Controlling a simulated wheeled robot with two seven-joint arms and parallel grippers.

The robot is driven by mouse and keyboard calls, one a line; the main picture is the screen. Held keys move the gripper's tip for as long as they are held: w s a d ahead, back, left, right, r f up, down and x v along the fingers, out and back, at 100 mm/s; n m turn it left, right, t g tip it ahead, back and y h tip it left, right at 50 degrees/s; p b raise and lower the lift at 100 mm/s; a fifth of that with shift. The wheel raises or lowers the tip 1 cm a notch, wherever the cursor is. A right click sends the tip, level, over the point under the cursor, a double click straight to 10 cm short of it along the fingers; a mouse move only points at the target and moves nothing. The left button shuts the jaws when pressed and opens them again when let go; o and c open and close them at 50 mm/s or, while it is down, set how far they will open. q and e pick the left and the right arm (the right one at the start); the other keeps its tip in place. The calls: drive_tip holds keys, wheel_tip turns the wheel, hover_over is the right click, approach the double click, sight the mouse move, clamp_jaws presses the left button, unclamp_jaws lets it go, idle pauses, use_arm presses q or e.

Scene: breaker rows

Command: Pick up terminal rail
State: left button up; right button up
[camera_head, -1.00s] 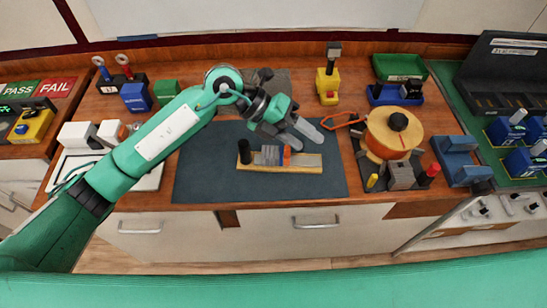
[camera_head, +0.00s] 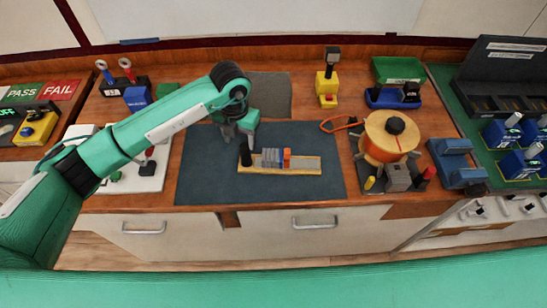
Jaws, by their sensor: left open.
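The terminal rail (camera_head: 305,166) is a long, pale yellow strip lying on the dark mat (camera_head: 210,180). It carries a black upright knob (camera_head: 245,153) at its left end, grey ribbed blocks (camera_head: 270,157) and an orange block with a blue one beside it (camera_head: 286,158). My left gripper (camera_head: 236,137) points down just above and behind the black knob. Its fingers are small and partly dark in this view; I cannot tell whether they touch the knob. My right gripper is not in view.
An orange spool (camera_head: 388,145) on a dark base stands right of the mat, with an orange wire loop (camera_head: 338,126) nearby. A yellow device (camera_head: 327,87) and green and blue bins (camera_head: 398,70) stand behind. The mat's front and right side are clear.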

sight(245, 145)
use_arm(q)
drive_tip(key=shift+f, duration=0.3)
drive_tip(key=shift+w+d+f+p, duration=0.1)
drive_tip(key=shift+d+f+p, duration=0.1)
drive_tip(key=shift+f+p, duration=0.3)
drive_tip(key=f+p, duration=0.2)
drive_tip(key=f, duration=0.1)
drive_tip(key=shift+w+d+f, duration=0.1)
drive_tip(key=shift+w+d, duration=0.1)
drive_tip(key=shift+d, duration=0.15)
drive_tip(key=shift+f, duration=0.6)
clamp_jaws()
